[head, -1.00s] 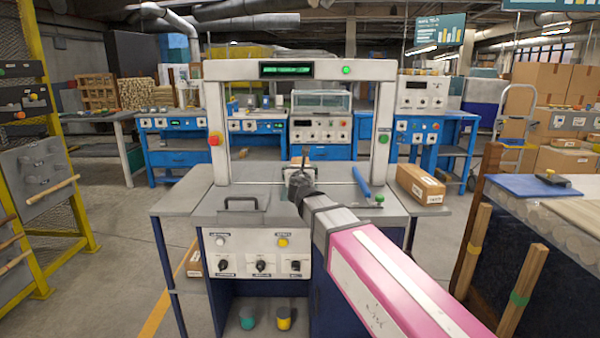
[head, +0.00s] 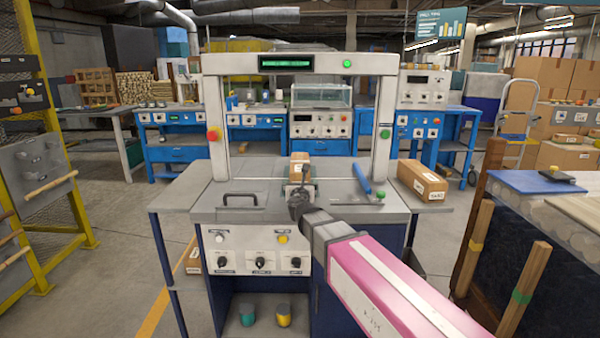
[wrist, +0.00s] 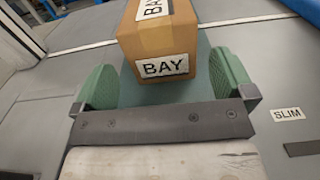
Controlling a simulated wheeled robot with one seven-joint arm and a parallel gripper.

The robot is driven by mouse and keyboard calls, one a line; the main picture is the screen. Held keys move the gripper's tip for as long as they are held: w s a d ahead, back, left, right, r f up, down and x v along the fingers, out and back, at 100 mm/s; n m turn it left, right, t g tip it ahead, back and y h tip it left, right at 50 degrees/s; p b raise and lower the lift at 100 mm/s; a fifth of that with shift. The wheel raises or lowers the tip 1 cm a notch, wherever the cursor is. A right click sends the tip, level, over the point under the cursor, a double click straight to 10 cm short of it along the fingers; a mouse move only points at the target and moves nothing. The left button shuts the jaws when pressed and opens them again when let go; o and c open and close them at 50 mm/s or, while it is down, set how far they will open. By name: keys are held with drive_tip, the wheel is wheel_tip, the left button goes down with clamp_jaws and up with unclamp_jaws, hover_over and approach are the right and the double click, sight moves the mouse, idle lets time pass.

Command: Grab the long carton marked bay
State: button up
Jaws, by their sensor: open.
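The carton marked BAY (wrist: 162,45) is a brown box with white labels reading BAY on its top and near end. In the wrist view it lies just ahead of my gripper (wrist: 164,85), its near end between or just beyond the two green fingertips. The fingers are open, with a gap on each side of the carton. In the head view the carton (head: 300,162) stands on the grey bench top under the white frame, and my gripper (head: 298,193) is at its near side. The carton's far end is cut off in the wrist view.
Another brown carton (head: 422,180) lies at the bench's right. A blue bar (head: 362,179) lies right of my gripper, and a black handle (head: 244,199) is at left. The white frame (head: 218,125) arches over the bench. A SLIM label (wrist: 287,114) marks the surface.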

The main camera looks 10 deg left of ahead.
sight(300, 176)
drive_tip(key=x, duration=0.7)
drive_tip(key=shift+w, duration=0.2)
drive_tip(key=c, duration=1.2)
drive_tip(key=shift+r, duration=0.1)
